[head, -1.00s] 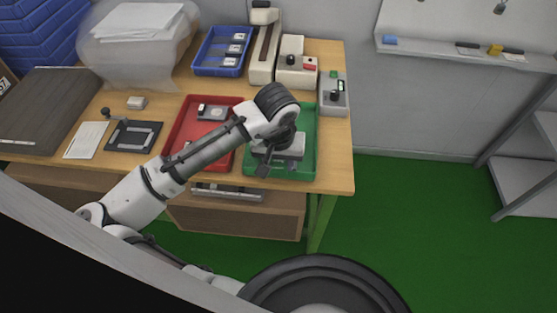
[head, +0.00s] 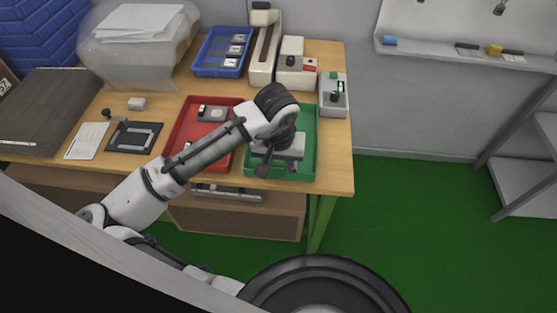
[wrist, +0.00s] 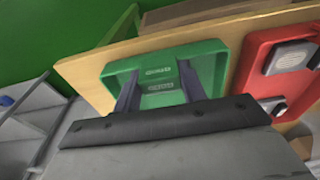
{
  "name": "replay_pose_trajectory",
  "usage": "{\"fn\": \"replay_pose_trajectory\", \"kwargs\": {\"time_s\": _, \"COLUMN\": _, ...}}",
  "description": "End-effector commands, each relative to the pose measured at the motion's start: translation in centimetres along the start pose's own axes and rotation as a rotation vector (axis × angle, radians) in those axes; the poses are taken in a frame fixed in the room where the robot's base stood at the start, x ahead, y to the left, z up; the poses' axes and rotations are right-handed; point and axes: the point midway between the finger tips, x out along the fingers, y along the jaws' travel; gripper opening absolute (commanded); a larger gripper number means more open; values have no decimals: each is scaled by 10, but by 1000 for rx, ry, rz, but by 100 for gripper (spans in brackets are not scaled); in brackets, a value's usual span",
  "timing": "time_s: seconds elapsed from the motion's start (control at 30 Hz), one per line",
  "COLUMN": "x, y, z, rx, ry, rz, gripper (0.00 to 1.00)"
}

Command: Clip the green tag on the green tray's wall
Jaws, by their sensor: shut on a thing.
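The green tray (head: 308,130) lies at the front right of the wooden table, and my gripper hangs over it. In the wrist view the green tray (wrist: 216,66) shows behind my gripper (wrist: 158,70). My two fingers stand some way apart, shut on the green tag (wrist: 160,88), which shows as a green patch with a pale printed label between them. A similar label (wrist: 157,71) shows just above it. The tag and tray are the same green, so their border is unclear. I cannot tell whether the tag touches the tray wall.
A red tray (head: 190,118) with a grey device stands left of the green tray. A grey box (head: 334,95) with a knob stands close behind its right side. A blue tray (head: 220,52) is at the back. The floor right of the table is clear.

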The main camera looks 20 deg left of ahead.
Motion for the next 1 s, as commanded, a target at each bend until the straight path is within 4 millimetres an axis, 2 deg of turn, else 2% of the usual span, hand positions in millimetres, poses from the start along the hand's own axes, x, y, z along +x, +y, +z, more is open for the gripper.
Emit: {"fn": "replay_pose_trajectory", "kwargs": {"time_s": 1.0, "x": 11, "y": 0, "z": 1, "rx": 0, "ry": 0, "rz": 0, "gripper": 20}}
